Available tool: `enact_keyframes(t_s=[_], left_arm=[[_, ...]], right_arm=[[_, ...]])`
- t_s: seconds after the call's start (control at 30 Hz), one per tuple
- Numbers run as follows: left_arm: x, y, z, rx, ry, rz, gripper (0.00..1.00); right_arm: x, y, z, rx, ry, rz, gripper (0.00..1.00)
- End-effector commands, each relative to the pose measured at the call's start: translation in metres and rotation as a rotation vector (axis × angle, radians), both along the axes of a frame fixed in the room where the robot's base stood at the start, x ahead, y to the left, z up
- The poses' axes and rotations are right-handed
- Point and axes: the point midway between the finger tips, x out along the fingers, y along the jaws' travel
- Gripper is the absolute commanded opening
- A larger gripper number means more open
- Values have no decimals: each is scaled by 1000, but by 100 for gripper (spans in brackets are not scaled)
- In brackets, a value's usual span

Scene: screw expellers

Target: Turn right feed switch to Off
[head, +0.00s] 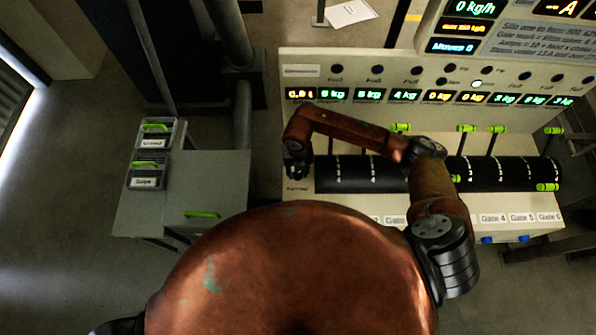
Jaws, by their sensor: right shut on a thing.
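The right arm reaches over the cream control panel (400,60) and bends back to its left end. My right gripper (297,171) points down there, just above a small label (297,187) too small to read. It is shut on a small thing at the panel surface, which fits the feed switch. The fingers hide the switch, so its position cannot be told. The left gripper is out of view.
A black roller-like row with green-tipped levers (466,128) lies right of the gripper, partly under my arm. Lit displays (367,94) line the panel behind. A grey cabinet (205,185) with two small labelled boxes (148,176) stands at left. Open floor lies further left.

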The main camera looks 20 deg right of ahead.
Motion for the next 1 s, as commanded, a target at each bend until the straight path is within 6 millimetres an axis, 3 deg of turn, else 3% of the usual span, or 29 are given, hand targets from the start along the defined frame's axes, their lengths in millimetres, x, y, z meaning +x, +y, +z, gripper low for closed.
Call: enact_keyframes(t_s=[0.23, 0.57, 1.0], left_arm=[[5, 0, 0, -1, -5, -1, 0], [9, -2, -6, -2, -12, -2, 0], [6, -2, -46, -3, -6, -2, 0]], right_arm=[[1, 0, 0, 0, -2, -1, 4], [1, -1, -1, -1, -3, 45, 4], [3, -1, -4, -2, -6, 375, 4]])
